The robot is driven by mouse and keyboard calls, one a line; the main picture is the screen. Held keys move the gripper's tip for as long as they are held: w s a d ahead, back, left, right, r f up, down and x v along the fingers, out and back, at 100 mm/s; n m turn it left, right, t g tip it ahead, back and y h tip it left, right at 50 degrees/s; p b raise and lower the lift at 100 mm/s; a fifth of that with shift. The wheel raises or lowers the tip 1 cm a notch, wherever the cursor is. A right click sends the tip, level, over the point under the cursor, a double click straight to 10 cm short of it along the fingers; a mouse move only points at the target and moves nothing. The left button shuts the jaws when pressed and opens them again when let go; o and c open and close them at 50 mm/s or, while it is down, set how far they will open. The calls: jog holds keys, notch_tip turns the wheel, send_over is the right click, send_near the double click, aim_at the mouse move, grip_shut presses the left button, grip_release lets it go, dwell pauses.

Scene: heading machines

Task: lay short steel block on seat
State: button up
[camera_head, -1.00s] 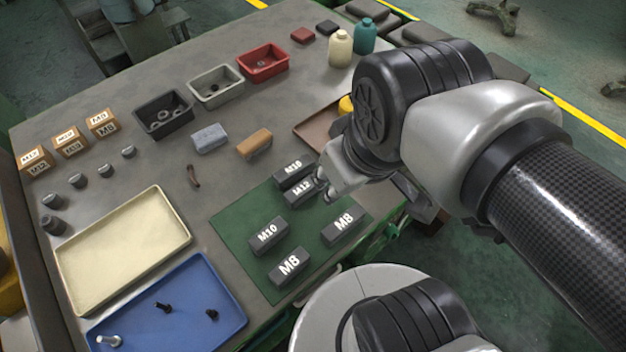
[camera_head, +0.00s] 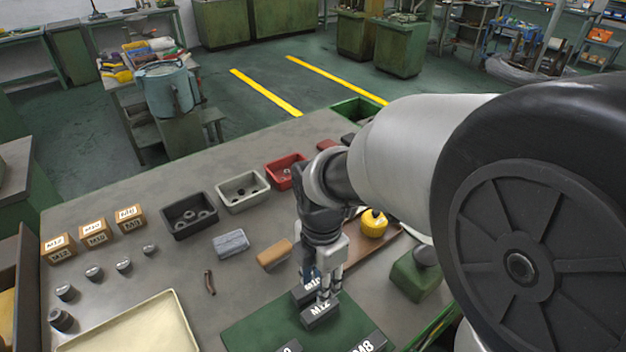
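Dark steel blocks with white labels stand on a green mat (camera_head: 250,332). The M12 block (camera_head: 318,314) is directly under my gripper (camera_head: 325,294), whose fingertips are down at its top. I cannot tell whether the fingers grip it. Another block (camera_head: 300,293) stands close behind it, partly hidden by the fingers. An M8 block (camera_head: 369,344) and one more block (camera_head: 290,347) are cut by the lower picture edge. Which block is the short one is not clear, and I cannot identify a seat for certain.
Black (camera_head: 189,216), grey (camera_head: 242,191) and red (camera_head: 284,172) bins stand behind. A grey-blue block (camera_head: 231,243), tan block (camera_head: 274,254) and yellow object (camera_head: 373,224) lie nearer. A cream tray (camera_head: 150,325) is front left. My arm covers the right side.

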aim_at(320, 308)
jog(key=f+b, duration=0.1)
jog(key=f, duration=0.3)
jog(key=f+b, duration=0.2)
jog(key=f, duration=0.2)
jog(key=f+b, duration=0.2)
jog(key=f, duration=0.3)
jog(key=shift+w+d, duration=0.1)
jog(key=shift+w, duration=0.15)
grip_shut()
jog(key=shift+r, duration=0.1)
